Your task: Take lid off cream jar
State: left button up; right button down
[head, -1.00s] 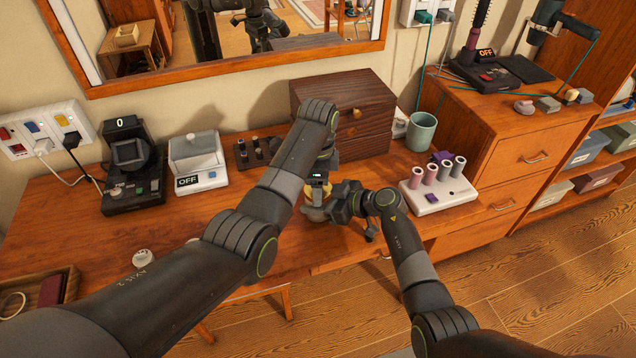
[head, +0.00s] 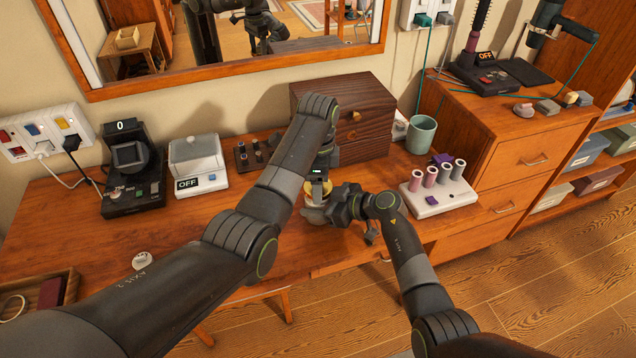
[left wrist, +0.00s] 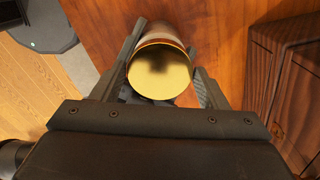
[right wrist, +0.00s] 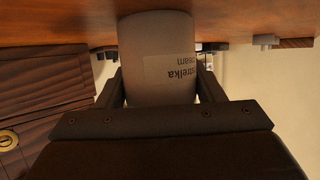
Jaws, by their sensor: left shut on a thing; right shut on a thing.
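The cream jar (head: 314,213) is a pale, upright cylinder near the front edge of the wooden table. Its label, reading "…strelka cream", shows upside down in the right wrist view (right wrist: 160,55). My right gripper (head: 334,208) is shut on the jar body from the right. The round gold lid (head: 319,188) is at the jar's top, under my left gripper (head: 319,178), which is shut on it from above. The lid's shiny top lies between the fingers in the left wrist view (left wrist: 160,72). I cannot tell whether a gap separates lid and jar.
A dark wooden box with drawers (head: 345,115) stands behind the jar. A white holder with several rollers (head: 437,198) and a green cup (head: 421,134) are to the right. A white OFF device (head: 197,162) stands left. The front-left tabletop is mostly clear.

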pick_arm(q)
jog(key=shift+r, duration=0.1)
jog(key=shift+r, duration=2)
pick_arm(e)
jog(key=shift+c, duration=1.4)
grip_release()
jog(key=shift+d, duration=0.1)
pick_arm(q)
jog(key=shift+r+p, duration=0.55)
jog(key=shift+p, duration=0.05)
pick_arm(e)
jog(key=v, duration=1.2)
